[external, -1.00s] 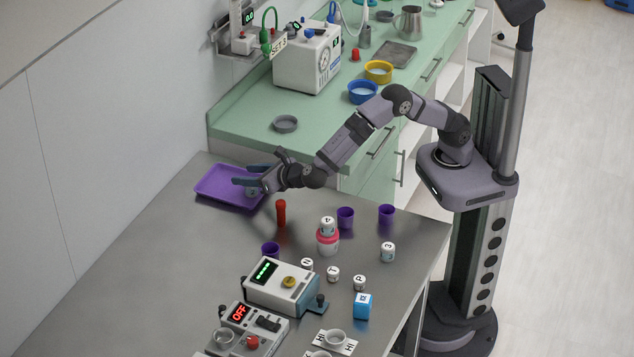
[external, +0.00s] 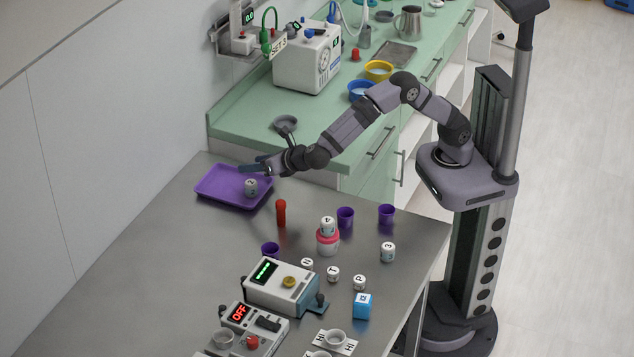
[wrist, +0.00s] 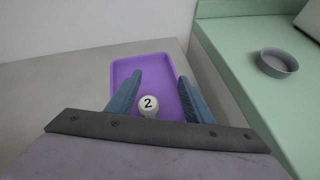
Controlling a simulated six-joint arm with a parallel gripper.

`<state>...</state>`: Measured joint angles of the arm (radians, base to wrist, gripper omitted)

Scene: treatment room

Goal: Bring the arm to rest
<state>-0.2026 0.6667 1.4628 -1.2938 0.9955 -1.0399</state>
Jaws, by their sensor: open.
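My gripper (external: 254,165) is open and empty above the right part of the purple tray (external: 218,196), at the far left of the steel table. A vial marked 2 (external: 250,186) stands in the tray below the fingers, apart from them. In the wrist view my gripper's two blue fingers (wrist: 157,96) are spread wide. The vial marked 2 (wrist: 148,106) shows between them, with the purple tray (wrist: 151,70) beneath.
A red upright piece (external: 281,212), purple cups (external: 345,216) and a pink-ringed jar (external: 327,241) stand on the table. Devices (external: 284,287) sit at the front. The green counter (external: 250,124) with a grey dish (wrist: 277,63) lies behind.

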